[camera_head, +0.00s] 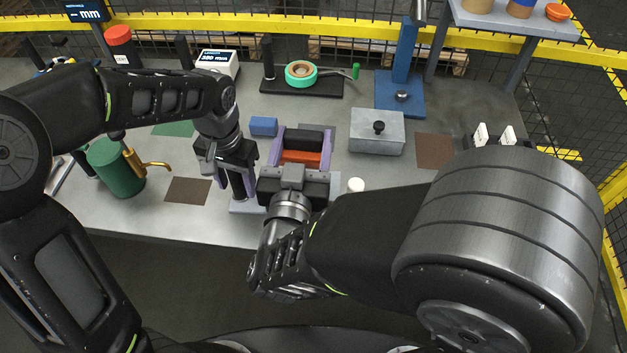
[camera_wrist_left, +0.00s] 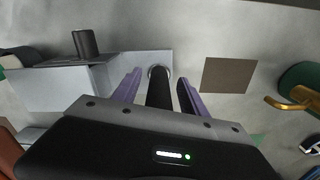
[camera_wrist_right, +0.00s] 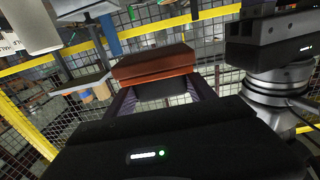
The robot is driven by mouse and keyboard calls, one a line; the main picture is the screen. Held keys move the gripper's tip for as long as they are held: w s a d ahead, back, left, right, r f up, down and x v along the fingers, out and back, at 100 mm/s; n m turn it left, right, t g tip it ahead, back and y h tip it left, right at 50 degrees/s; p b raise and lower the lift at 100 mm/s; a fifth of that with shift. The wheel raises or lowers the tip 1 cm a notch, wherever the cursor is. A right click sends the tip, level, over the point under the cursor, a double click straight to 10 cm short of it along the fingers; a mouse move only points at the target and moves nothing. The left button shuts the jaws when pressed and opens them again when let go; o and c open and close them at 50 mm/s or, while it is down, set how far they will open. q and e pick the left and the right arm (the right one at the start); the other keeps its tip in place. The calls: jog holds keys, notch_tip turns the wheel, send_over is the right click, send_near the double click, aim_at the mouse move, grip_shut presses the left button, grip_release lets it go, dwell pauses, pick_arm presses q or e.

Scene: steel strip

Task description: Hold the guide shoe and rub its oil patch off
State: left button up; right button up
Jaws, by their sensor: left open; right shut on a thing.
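My right gripper (camera_head: 302,143) is shut on an orange-red block, likely the guide shoe (camera_head: 301,157), with a dark part beside it. The right wrist view shows the block (camera_wrist_right: 155,62) at its purple fingertips, held up off the table. I cannot make out the oil patch. My left gripper (camera_head: 238,185) points down with open jaws. In the left wrist view its purple fingers stand on either side of an upright black post (camera_wrist_left: 159,88), with narrow gaps showing. The post rises from a pale plate (camera_head: 246,208) at the table's front; I cannot tell what it is.
A green can (camera_head: 114,168) with a brass spout stands left of a brown mat (camera_head: 188,191). A blue block (camera_head: 263,126) lies behind my grippers. A grey lidded box (camera_head: 377,138) and a small white cylinder (camera_head: 356,185) stand to the right. The brown mat is bare.

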pick_arm(q)
notch_tip(320, 180, up, 12)
jog(key=shift+r, duration=0.1)
dwell(0.5)
dwell(0.5)
